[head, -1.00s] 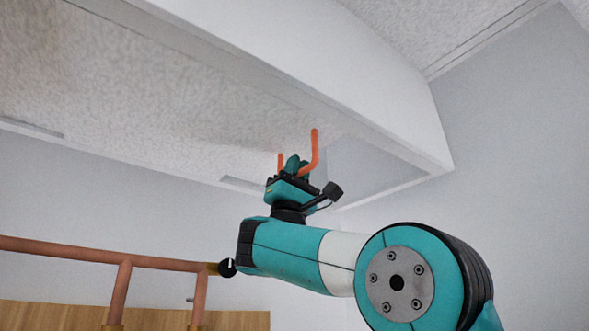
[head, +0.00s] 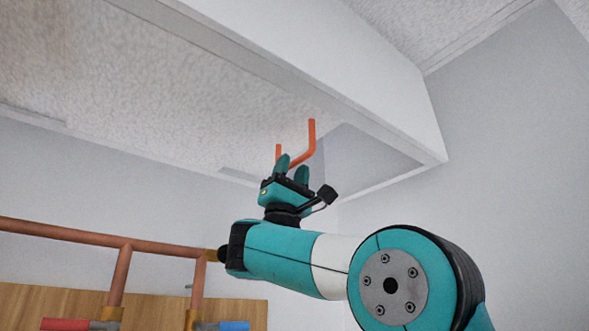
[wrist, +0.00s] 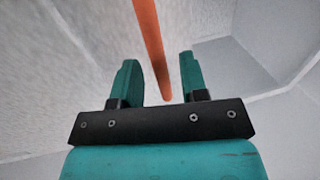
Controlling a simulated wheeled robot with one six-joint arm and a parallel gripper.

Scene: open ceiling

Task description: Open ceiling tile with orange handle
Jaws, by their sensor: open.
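The orange handle (head: 309,145) is a U-shaped bar hanging from the speckled white ceiling tile (head: 150,105). The tile (wrist: 60,70) also shows in the wrist view and looks closed or nearly so; I cannot tell exactly. My gripper (head: 292,164) points up just below the handle, its teal fingers open. In the wrist view the handle's bar (wrist: 152,45) runs between the two open fingers of my gripper (wrist: 158,70), apart from both. The depth between bar and fingertips is hard to judge.
A white ceiling beam (head: 330,70) runs diagonally beside the tile, and a paler recessed panel (head: 365,160) lies right of the handle. Copper pipes (head: 95,238) stand at lower left, before a wooden panel (head: 50,300). Bare wall (head: 510,160) is at right.

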